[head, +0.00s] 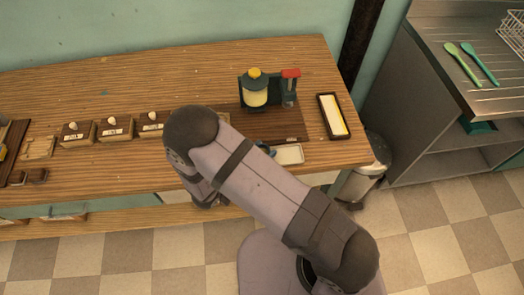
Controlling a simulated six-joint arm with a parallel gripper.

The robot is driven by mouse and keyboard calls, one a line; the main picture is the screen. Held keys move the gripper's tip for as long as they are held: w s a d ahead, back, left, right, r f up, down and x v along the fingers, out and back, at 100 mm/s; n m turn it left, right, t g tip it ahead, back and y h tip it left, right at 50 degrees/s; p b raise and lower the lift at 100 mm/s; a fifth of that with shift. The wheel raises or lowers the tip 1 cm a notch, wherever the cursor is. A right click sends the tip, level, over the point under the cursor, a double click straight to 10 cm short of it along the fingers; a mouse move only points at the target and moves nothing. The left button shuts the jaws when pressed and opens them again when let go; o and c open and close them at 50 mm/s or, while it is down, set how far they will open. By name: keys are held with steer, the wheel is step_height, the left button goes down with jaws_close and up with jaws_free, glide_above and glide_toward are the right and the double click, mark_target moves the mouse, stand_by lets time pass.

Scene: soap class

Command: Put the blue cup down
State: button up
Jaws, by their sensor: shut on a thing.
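A small blue and dark piece (265,148) shows just above the edge of my forearm, to the left of a small white dish. It may be part of the blue cup, but my arm hides the rest. My gripper's fingers are hidden behind my own arm, which crosses the front of the wooden counter (190,70). I cannot tell how the cup stands or whether it touches the counter.
The white dish (290,155) lies near the counter's front edge. Behind it stand a yellow-capped jar (255,90) and a red-topped dispenser (290,85). A dark-framed tray (333,116) lies to the right. Several small labelled boxes (115,129) line the left.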

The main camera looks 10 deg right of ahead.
steer(key=shift+f, duration=0.4)
steer(key=shift+f, duration=0.15)
steer(key=o, duration=1.1)
steer(key=shift+a+r, duration=0.1)
steer(key=shift+r, duration=0.1)
steer(key=shift+b+v, duration=1.65)
steer(key=shift+v, duration=4.3)
